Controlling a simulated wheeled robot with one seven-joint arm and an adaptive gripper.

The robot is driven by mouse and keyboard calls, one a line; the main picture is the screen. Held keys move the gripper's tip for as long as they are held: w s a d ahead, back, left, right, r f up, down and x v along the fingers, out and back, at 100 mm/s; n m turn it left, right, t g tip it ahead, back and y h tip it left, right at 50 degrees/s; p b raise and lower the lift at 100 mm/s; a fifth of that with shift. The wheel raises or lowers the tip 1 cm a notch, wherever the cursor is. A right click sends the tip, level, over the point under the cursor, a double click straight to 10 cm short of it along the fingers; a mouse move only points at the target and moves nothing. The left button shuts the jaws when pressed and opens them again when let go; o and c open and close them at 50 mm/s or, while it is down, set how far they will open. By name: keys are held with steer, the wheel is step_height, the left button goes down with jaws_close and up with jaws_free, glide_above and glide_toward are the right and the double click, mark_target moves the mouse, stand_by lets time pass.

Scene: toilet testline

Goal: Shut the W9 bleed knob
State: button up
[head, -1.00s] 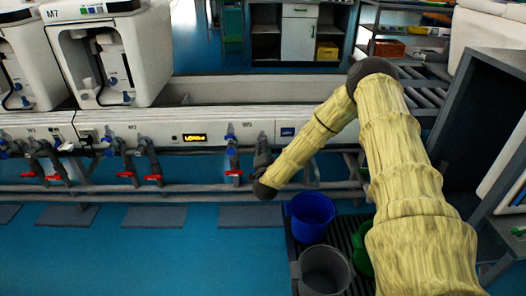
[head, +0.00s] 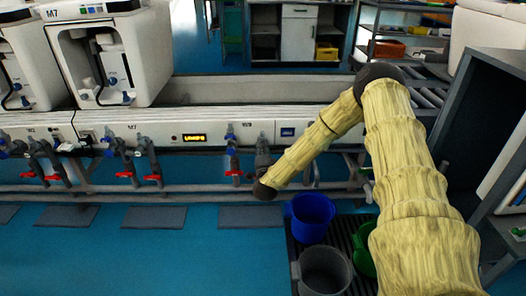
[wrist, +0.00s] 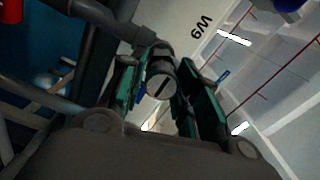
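The W9 bleed knob (wrist: 161,82) shows in the wrist view as a small round grey knob with a dark slot across its face. The W9 label (wrist: 202,27) is on the pale panel above it. My gripper (wrist: 163,92) has its teal fingers apart, one on each side of the knob. I cannot tell whether either finger touches it. In the head view the W9 station (head: 232,151) has a blue-topped valve and a red handle. My sleeved arm reaches in from the right, just beside it; the fingers and the knob cannot be made out there.
Grey pipes (wrist: 105,18) run close to the fingers in the wrist view. More valves with red handles (head: 127,174) line the bench front to the left. A blue bucket (head: 311,216), a grey bucket (head: 325,271) and a green bucket (head: 363,258) stand below my arm.

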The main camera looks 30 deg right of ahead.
steer(key=shift+o, duration=1.1)
steer(key=v, duration=1.2)
steer(key=shift+w+f, duration=0.1)
